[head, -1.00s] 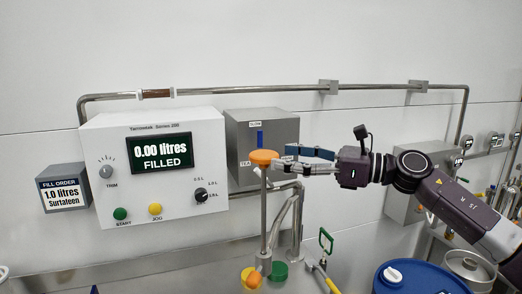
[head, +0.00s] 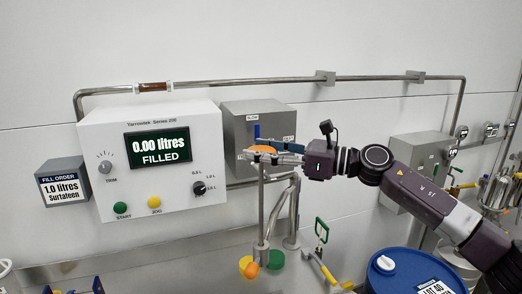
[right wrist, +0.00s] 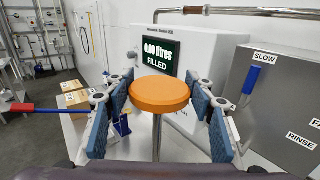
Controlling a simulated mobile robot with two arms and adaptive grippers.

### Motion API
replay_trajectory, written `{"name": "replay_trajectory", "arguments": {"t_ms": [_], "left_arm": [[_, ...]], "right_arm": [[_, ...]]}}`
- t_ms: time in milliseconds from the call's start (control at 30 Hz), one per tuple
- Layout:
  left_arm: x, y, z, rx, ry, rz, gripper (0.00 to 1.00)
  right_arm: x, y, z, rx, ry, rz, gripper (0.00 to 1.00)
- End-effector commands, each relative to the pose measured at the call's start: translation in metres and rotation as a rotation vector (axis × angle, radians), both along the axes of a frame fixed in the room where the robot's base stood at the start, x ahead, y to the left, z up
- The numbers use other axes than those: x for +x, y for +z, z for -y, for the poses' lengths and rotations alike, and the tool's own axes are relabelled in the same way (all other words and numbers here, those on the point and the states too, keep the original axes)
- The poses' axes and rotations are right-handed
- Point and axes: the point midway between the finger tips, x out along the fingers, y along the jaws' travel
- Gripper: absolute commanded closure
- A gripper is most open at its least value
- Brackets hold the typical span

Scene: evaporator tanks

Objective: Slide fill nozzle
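The fill nozzle has a flat orange disc knob (head: 263,149) on top of a thin upright metal rod (head: 262,205). An orange piece (head: 250,270) sits low by its foot, next to a yellow round part (head: 245,261) and a green one (head: 276,260). My right gripper (head: 262,156) is at knob height. In the right wrist view, its blue-padded fingers (right wrist: 161,98) are spread on both sides of the orange knob (right wrist: 161,89). The pads are close to the knob's edges; I cannot tell whether they touch. My left gripper is not in view.
The control panel (head: 120,185) reads 0.00 litres filled. A grey box (head: 285,128) with SLOW and RINSE labels stands behind the knob. A bent metal pipe (head: 294,215) rises beside the rod. A blue drum (head: 400,268) stands at lower right.

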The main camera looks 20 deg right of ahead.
Motion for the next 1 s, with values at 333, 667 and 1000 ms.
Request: {"name": "replay_trajectory", "arguments": {"t_ms": [333, 667, 1000], "left_arm": [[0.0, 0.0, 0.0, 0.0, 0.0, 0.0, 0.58], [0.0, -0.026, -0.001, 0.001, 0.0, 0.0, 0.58], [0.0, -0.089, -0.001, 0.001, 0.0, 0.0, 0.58]], "right_arm": [[0.0, 0.0, 0.001, 0.001, -0.002, 0.001, 0.94], [0.0, -0.029, 0.0, -0.001, -0.001, -0.001, 0.94], [0.0, -0.099, 0.0, -0.001, -0.001, -0.002, 0.94]]}}
